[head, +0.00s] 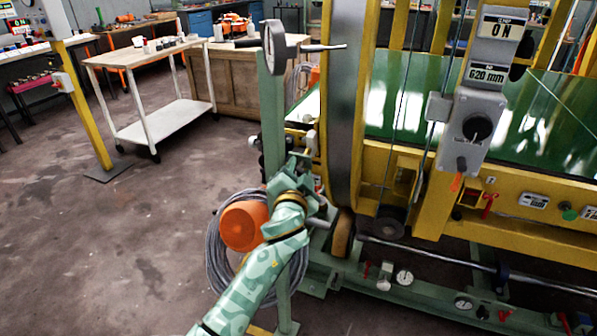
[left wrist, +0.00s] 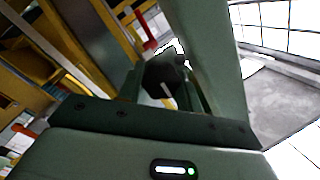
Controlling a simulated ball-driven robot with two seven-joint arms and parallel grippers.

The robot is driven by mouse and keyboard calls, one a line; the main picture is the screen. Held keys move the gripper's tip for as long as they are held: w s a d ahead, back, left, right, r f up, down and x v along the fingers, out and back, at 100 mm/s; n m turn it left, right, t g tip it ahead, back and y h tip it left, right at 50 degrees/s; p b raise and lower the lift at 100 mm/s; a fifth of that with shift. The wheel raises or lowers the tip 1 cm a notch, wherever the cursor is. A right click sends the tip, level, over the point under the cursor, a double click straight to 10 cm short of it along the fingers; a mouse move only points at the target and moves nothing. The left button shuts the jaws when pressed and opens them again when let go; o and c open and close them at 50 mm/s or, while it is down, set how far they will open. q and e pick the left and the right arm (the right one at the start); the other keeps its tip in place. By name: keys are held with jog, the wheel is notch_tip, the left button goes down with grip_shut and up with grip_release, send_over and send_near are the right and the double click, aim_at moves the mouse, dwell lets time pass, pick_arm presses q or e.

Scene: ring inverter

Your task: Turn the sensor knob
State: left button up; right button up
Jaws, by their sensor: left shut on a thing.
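My left gripper (head: 304,160) is beside the green post, left of the big upright ring (head: 342,110). In the left wrist view a dark faceted knob (left wrist: 164,76) sits between the fingers of the left gripper (left wrist: 166,92), and the gripper is shut on it. I take it to be the sensor knob; in the head view the gripper and post hide it. A small pale fitting (head: 311,141) shows just past the fingertips. My right gripper is not in view.
A grey control box (head: 477,125) with a black dial and "ON" and "620 mm" signs stands at the right.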

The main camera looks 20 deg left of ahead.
pick_arm(q)
jog(key=shift+f, duration=0.15)
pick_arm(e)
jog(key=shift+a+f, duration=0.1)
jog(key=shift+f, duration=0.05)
pick_arm(q)
jog(key=shift+f+m+b, duration=0.1)
jog(key=shift+m+b, duration=0.3)
jog(key=shift+b, duration=0.1)
jog(key=shift+f+m+y+b, duration=0.15)
jog(key=shift+m+y+b, duration=0.35)
jog(key=shift+m+b, duration=0.1)
jog(key=shift+m, duration=0.3)
jog(key=shift+f+m+t+y+b, duration=0.1)
jog(key=shift+m+t+y+b, duration=0.3)
jog(key=shift+b, duration=0.2)
jog(key=m+t+b, duration=0.1)
jog(key=m+b, duration=0.2)
jog(key=m, duration=0.1)
jog(key=shift+y, duration=0.4)
jog(key=shift+m+t+b, duration=0.3)
jog(key=shift+m, duration=0.1)
jog(key=shift+r+m, duration=0.2)
jog(key=shift+m, duration=0.2)
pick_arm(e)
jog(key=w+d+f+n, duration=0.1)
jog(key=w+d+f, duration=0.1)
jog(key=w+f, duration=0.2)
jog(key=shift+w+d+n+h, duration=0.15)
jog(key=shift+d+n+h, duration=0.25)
